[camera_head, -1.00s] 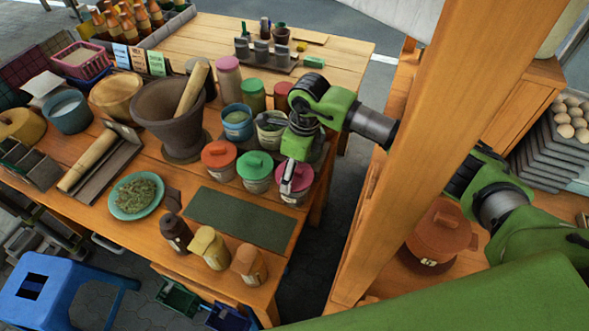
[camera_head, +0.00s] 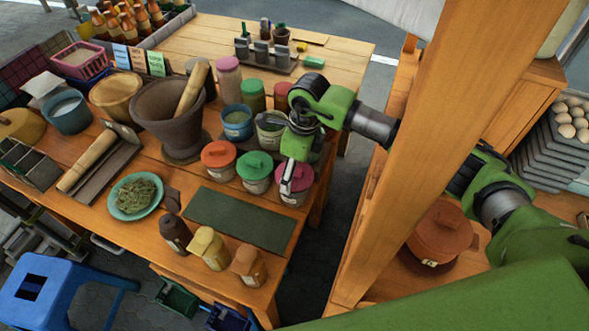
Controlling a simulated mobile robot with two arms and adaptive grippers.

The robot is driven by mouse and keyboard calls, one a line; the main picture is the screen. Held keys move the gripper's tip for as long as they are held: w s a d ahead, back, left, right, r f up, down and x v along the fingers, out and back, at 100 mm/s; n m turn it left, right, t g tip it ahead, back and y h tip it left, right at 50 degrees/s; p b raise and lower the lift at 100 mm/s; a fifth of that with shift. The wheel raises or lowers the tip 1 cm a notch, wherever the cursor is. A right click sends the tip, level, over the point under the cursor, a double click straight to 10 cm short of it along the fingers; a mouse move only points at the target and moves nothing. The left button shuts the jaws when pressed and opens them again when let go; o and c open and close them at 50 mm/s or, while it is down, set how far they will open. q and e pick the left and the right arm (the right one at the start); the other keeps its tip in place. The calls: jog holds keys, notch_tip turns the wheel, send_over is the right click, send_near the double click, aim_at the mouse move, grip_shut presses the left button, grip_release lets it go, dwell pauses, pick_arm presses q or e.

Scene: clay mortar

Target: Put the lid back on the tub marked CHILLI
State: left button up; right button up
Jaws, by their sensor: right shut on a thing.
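Several tubs stand grouped at the right of the wooden table (camera_head: 110,228). Their labels are too small to read, so I cannot tell which says CHILLI. My right gripper (camera_head: 287,184) points down over the tub with the pink lid (camera_head: 303,178) and is shut, apparently on that lid's handle. The lid sits at the top of its tub (camera_head: 292,200); the gripper hides part of it. To its left are a tub with a green lid (camera_head: 254,163) and one with an orange-red lid (camera_head: 218,153). Behind, a blue tub (camera_head: 236,128) appears lidless. My left gripper is out of view.
A dark green mat (camera_head: 240,220) lies empty in front of the tubs. A mortar (camera_head: 168,110) with a pestle stands to their left. Three small jars, one dark (camera_head: 175,236), stand at the front edge. A wooden post (camera_head: 455,130) rises at right.

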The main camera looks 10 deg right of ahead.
jog(key=shift+f+b, duration=0.2)
jog(key=shift+b, duration=0.4)
dwell(0.7)
dwell(0.4)
jog(key=o, duration=1.3)
jog(key=shift+r, duration=0.1)
jog(key=shift+r+p, duration=1.7)
jog(key=shift+r, duration=1.75)
grip_shut()
